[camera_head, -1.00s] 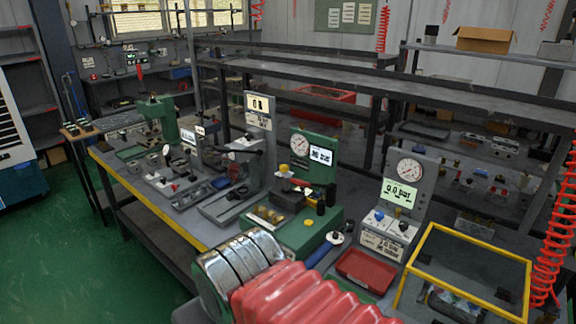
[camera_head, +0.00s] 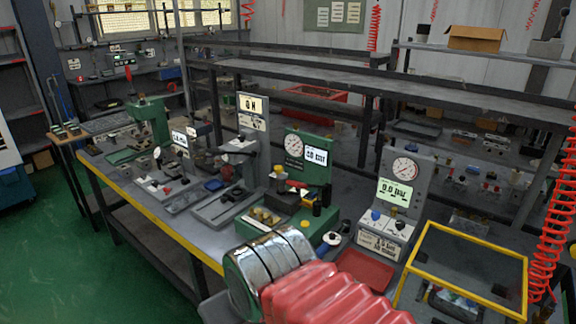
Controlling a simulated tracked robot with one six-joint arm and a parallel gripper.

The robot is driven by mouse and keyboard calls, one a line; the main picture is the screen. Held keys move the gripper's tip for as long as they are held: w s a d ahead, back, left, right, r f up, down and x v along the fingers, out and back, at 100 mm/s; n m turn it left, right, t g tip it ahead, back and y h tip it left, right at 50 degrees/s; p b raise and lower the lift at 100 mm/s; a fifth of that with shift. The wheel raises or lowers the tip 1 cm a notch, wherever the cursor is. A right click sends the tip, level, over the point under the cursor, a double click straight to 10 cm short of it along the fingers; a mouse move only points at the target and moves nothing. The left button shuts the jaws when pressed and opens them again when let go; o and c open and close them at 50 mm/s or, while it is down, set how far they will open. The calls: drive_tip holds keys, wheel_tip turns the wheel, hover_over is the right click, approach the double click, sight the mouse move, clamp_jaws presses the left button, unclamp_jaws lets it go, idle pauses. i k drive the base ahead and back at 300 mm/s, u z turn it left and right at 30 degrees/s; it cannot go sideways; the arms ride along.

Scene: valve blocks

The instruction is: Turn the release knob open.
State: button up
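I cannot tell which knob is the release knob or how any knob is turned. My gripper is not seen; only chrome and red ribbed parts of my arm show at the bottom.
A red tray (camera_head: 365,268) lies in front of the grey station. A yellow open frame (camera_head: 470,235) stands at right, beside a hanging red coiled hose (camera_head: 552,230). More stations line the yellow-edged bench (camera_head: 150,224) to the left. Green floor (camera_head: 95,275) is clear at lower left.

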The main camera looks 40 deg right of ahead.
sight(278, 169)
drive_tip(key=u, duration=0.05)
drive_tip(key=i, duration=0.95)
drive_tip(key=z, duration=0.05)
